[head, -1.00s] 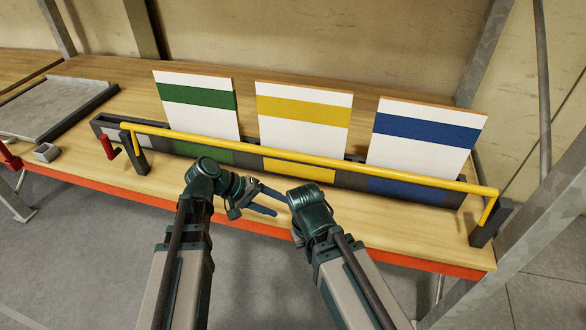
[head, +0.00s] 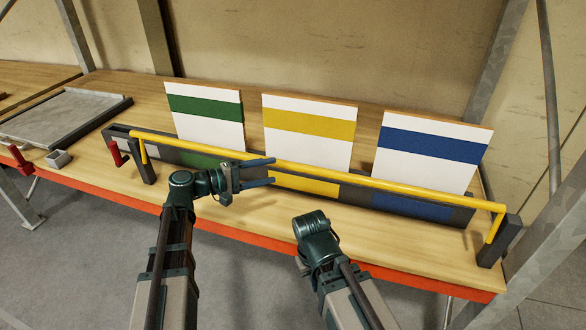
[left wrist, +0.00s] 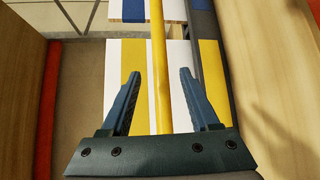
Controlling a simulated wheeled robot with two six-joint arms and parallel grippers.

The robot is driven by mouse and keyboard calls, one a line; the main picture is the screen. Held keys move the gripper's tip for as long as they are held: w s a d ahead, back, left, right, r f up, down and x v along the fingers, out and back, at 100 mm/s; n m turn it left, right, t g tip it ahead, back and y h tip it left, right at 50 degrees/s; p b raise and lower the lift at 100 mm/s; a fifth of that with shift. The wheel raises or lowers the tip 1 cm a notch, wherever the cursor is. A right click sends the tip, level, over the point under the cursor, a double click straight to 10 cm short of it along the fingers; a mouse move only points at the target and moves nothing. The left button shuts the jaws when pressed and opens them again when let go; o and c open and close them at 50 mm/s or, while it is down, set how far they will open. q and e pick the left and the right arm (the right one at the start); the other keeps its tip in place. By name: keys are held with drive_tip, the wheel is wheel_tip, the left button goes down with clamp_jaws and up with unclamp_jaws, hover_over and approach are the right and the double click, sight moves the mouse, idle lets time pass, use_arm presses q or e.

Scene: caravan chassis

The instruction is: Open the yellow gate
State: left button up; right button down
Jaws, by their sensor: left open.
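The yellow gate (head: 345,178) is a long round bar on two dark posts, lying across the front of a dark rack on the workbench. It has short yellow down-bars at both ends. My left gripper (head: 268,171) is open and empty at the left-middle part of the bar, fingers pointing right. In the left wrist view the bar (left wrist: 160,75) passes between the two open fingers (left wrist: 162,100) as seen from there. I cannot tell whether it is at fingertip depth. My right arm's end is in front of the bench; its fingers are hidden.
Three white boards with a green (head: 205,108), a yellow (head: 308,122) and a blue stripe (head: 432,145) stand in the rack behind the bar. A red handle (head: 116,153), small grey box (head: 58,158) and grey tray (head: 65,118) are at left. A metal upright is at right.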

sight(288, 168)
use_arm(q)
drive_tip(key=b+x, duration=0.1)
drive_tip(key=x, duration=0.7)
drive_tip(key=shift+w+d, duration=0.1)
drive_tip(key=shift+d, duration=0.1)
clamp_jaws()
drive_tip(key=shift+f, duration=0.1)
idle(1.1)
